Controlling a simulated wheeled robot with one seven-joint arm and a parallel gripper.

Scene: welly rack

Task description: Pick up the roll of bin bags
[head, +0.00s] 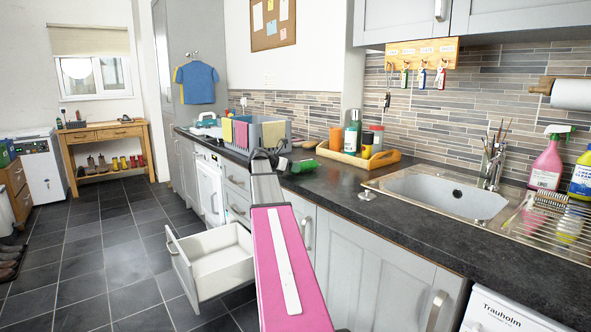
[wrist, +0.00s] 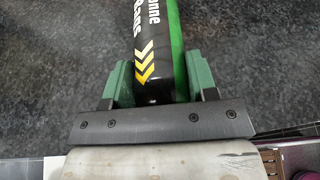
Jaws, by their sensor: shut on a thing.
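The roll of bin bags (wrist: 158,40) is black and green with white lettering and yellow chevrons. In the wrist view it runs from the top edge down between the green fingers of my gripper (wrist: 162,78). My gripper is shut on its near end, a finger on each side; the far end is out of the picture. In the head view a green piece (head: 303,165), which looks like the roll, shows at the worktop beside the end of my arm. My fingers are hard to make out there. I cannot tell whether the roll touches the worktop.
The dark worktop (head: 400,212) holds a grey dish rack (head: 272,133) with cloths, a wooden tray (head: 345,157) of bottles, and a sink (head: 448,197). Spray bottles stand at the right. An open drawer (head: 215,268) juts out below the worktop.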

